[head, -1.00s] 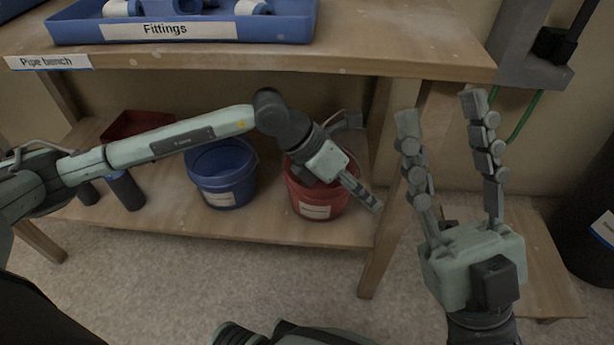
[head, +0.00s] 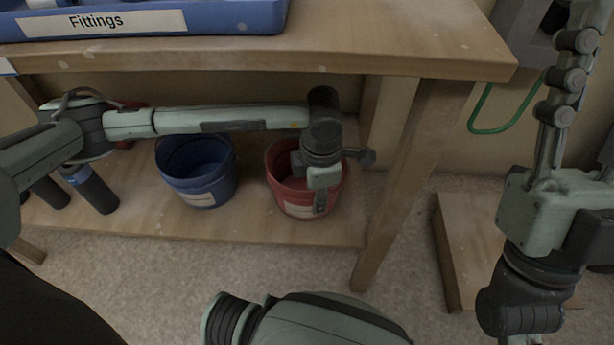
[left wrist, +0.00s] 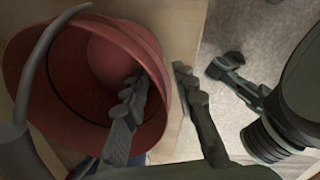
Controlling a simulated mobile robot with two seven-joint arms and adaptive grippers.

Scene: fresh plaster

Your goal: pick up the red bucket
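The red bucket (head: 283,187) stands upright on the low shelf under the bench, with a pale label on its front. My left gripper (head: 321,196) points down at the bucket's near right side. In the left wrist view the red bucket (left wrist: 75,95) shows its open mouth. One finger of my left gripper (left wrist: 161,73) reaches inside the mouth and the other is outside, with the rim between them. The fingers are apart; I see no grip on the wall. My right gripper (head: 585,100) is raised at the right edge, fingers apart and partly cut off, empty.
A blue bucket (head: 196,172) stands left of the red one. Dark cylinders (head: 90,188) are further left. The bench top (head: 400,45) with a blue Fittings tray (head: 235,18) is above. A bench leg (head: 398,185) stands right of the bucket.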

